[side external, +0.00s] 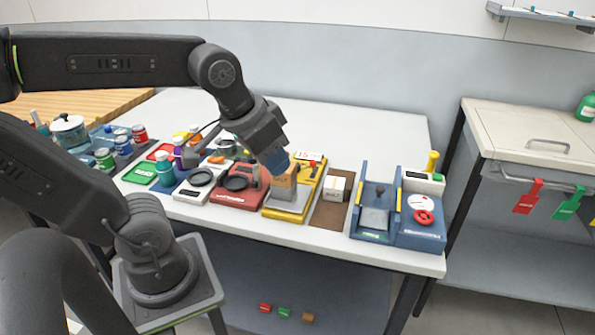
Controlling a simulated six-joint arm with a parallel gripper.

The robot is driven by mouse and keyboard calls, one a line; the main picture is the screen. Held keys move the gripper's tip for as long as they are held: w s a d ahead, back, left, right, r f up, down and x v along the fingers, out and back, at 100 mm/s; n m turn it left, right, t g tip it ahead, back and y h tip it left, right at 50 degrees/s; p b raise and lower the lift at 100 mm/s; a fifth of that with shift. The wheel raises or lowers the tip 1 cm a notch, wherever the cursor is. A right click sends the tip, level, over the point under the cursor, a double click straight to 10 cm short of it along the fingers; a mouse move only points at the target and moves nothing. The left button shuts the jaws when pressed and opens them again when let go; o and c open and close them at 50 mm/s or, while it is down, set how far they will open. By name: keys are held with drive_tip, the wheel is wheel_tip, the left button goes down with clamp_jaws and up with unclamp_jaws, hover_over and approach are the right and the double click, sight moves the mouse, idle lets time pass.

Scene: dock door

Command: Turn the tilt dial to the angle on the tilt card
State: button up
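A yellow-framed device (272,212) with a grey plate stands mid-table. A white card (308,156) with red digits, seemingly starting with 15, stands at its back; a small red part (313,164) is beside the card. A brown block (283,184) is at the plate's back left. My gripper (274,165), with a blue end, points down at the block's top; I cannot tell if it touches or grips it. On the right, a blue device (372,236) carries a white round dial face (421,203) with a red knob (424,217). I cannot tell which part is the tilt dial.
A small white box (336,188) sits on a brown mat (327,215) between the two devices. A red device (232,198) and a white scale-like device (190,194) stand left of the yellow one. Several bottles and trays crowd the left. The table's back right is clear.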

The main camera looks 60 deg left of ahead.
drive_tip(key=o, duration=0.5)
drive_tip(key=w+a+n, duration=0.1)
drive_tip(key=w, duration=0.2)
drive_tip(key=w+a+r+n+g, duration=0.1)
drive_tip(key=w+a, duration=0.1)
drive_tip(key=w+a+r+n+g, duration=0.1)
drive_tip(key=w+a, duration=0.1)
drive_tip(key=w, duration=0.1)
drive_tip(key=shift+w+a+r, duration=0.25)
drive_tip(key=shift+w, duration=0.05)
drive_tip(key=shift+c, duration=0.2)
drive_tip(key=shift+o, duration=0.2)
drive_tip(key=w+a+f+n+g+h, duration=0.1)
drive_tip(key=w+a+n+g, duration=0.1)
drive_tip(key=w+a, duration=0.5)
drive_tip(key=shift+a+f+n, duration=0.15)
drive_tip(key=shift+a+n, duration=0.35)
drive_tip(key=shift+n, duration=0.4)
drive_tip(key=w+a+f+n+g+h, duration=0.1)
drive_tip(key=w+a+f+n+h, duration=0.15)
drive_tip(key=a+f, duration=0.5)
drive_tip(key=w+a+f+n+g+h, duration=0.1)
drive_tip(key=w+a+f+n+g, duration=0.2)
drive_tip(key=a, duration=0.7)
drive_tip(key=shift+t, duration=0.7)
drive_tip(key=x, duration=1.4)
drive_tip(key=shift+s+a, duration=0.2)
drive_tip(key=shift+a, duration=0.2)
drive_tip(key=c, duration=0.9)
